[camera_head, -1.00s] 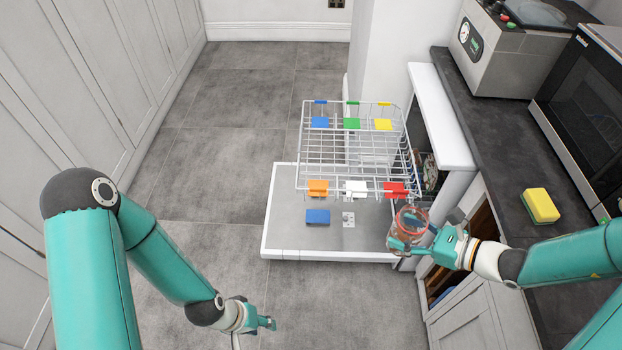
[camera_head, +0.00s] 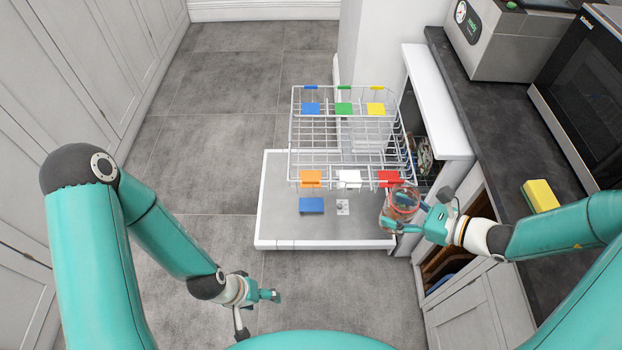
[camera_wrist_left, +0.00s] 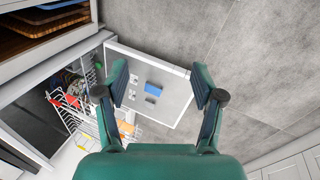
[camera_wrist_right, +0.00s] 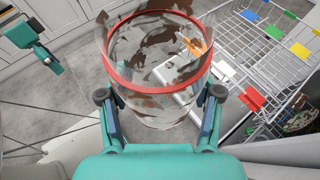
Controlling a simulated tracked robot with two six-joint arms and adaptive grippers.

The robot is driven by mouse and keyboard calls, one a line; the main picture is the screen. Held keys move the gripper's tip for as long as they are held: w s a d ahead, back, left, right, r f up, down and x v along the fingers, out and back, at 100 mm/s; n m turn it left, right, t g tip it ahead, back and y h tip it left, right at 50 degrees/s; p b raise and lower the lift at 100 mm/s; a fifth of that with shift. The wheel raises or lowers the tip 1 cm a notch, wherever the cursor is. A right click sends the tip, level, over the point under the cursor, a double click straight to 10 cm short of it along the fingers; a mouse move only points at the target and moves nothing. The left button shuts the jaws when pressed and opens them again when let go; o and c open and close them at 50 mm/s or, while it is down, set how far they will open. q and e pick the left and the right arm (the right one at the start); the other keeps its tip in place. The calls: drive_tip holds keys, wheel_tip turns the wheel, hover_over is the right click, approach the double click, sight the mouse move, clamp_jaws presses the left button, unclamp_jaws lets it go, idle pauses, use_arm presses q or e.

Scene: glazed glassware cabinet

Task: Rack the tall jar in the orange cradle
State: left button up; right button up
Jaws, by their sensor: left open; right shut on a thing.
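The tall jar (camera_head: 397,212) is a clear glass with a red band, near the rack's front right corner. My right gripper (camera_head: 412,222) is shut on it; the jar fills the middle of the right wrist view (camera_wrist_right: 155,70), its red rim towards the camera. The orange cradle (camera_head: 310,177) is at the front left of the wire rack, left of the jar. It shows partly through or behind the jar in the right wrist view. My left gripper (camera_head: 262,303) is open and empty over the floor, its fingers apart in the left wrist view (camera_wrist_left: 160,85).
The wire rack (camera_head: 340,158) also carries white (camera_head: 349,177), red (camera_head: 389,178), blue (camera_head: 311,108), green (camera_head: 343,109) and yellow (camera_head: 376,108) cradles. The open door (camera_head: 275,225) lies below it. A counter with a sponge (camera_head: 541,195) is at right. The left floor is clear.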

use_arm(q)
drive_tip(key=shift+o, duration=1.1)
drive_tip(key=shift+f+b, duration=0.3)
use_arm(e)
drive_tip(key=f, duration=0.2)
drive_tip(key=a+f, duration=0.1)
drive_tip(key=f, duration=0.1)
drive_tip(key=shift+s+f, duration=0.1)
drive_tip(key=shift+s, duration=0.15)
drive_tip(key=w+a+m+t+y, duration=0.2)
drive_tip(key=a+m+y, duration=0.1)
drive_tip(key=m, duration=1.5)
drive_tip(key=w+a+m+t+y, duration=0.3)
drive_tip(key=a+m+y, duration=0.1)
drive_tip(key=m, duration=1.4)
drive_tip(key=shift+y, duration=0.4)
